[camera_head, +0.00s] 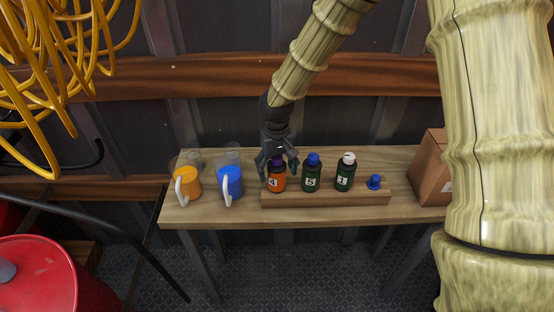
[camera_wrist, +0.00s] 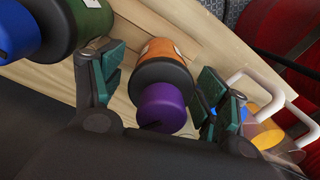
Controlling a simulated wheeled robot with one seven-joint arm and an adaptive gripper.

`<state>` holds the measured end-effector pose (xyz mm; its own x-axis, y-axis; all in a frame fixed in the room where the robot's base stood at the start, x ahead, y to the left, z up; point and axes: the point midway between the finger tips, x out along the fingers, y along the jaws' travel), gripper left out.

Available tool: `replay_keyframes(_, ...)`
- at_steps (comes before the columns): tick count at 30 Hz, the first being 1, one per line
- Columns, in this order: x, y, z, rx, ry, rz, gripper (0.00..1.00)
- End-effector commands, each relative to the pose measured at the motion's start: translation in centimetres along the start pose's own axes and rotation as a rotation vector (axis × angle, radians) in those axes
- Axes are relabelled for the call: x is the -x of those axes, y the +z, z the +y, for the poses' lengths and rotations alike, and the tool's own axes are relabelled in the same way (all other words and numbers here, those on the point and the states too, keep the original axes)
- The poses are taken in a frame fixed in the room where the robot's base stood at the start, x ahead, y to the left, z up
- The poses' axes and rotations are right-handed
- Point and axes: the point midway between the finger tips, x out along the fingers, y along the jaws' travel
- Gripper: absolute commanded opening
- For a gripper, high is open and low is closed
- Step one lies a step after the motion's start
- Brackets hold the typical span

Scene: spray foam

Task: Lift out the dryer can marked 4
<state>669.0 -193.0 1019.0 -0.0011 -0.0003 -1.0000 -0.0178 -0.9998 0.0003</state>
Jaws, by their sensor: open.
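The can marked 4 (camera_head: 276,181) is orange with a dark shoulder and a purple cap, and stands upright at the left end of a wooden rack (camera_head: 325,198). My gripper (camera_head: 277,166) is over it from above, with a finger on each side of its top. In the wrist view the orange can (camera_wrist: 168,52) and its purple cap (camera_wrist: 162,108) lie between the open green-padded fingers (camera_wrist: 155,82). The left finger lies between this can and a green one.
On the rack, green cans marked 5 (camera_head: 311,178) and 1 (camera_head: 345,175) and a small blue piece (camera_head: 375,182) stand to the right. Blue (camera_head: 230,183) and orange (camera_head: 187,184) mugs and clear glassware stand left. A cardboard box (camera_head: 430,168) is at the table's right.

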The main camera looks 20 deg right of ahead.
Motion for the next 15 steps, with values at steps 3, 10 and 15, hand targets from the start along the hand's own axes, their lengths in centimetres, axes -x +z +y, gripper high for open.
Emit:
replay_keyframes(3, -0.45, 0.02, -0.02, 0.0, -0.001, 0.0, 0.74)
replay_keyframes(10, -0.63, 0.01, -0.01, 0.0, -0.001, 0.0, 0.74)
replay_keyframes(15, -0.62, 0.01, 0.0, 0.0, -0.001, 0.0, 0.59)
